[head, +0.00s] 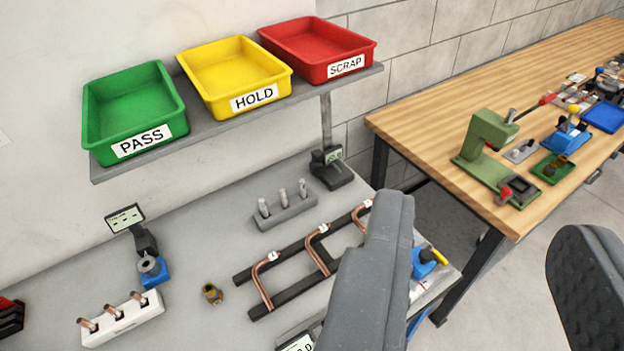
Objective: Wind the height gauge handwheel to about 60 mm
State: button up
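A dark device with a small lit display (333,154) stands at the back of the grey bench below the shelf, with an upright grey post (326,118) above it. It looks like the height gauge, but its reading is too small to tell and I make out no handwheel on it. My gripper (488,215) is open, its two grey fingers wide apart in the foreground with nothing between them. The left finger hides part of the bench's right side. The gripper appears well in front of the gauge and not touching it.
A shelf (220,118) carries green PASS, yellow HOLD and red SCRAP trays. Bent copper tubes (318,250) lie on a black rack (262,312) in front of the gauge, near a grey pin holder (286,212). A blue-based display device (152,270) stands left. A wooden bench (430,125) is at right.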

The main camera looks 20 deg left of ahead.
aim_at(318, 170)
jog(key=k, duration=1.15)
jog(key=z, duration=0.65)
jog(key=i, duration=2.25)
jog(key=u, duration=0.65)
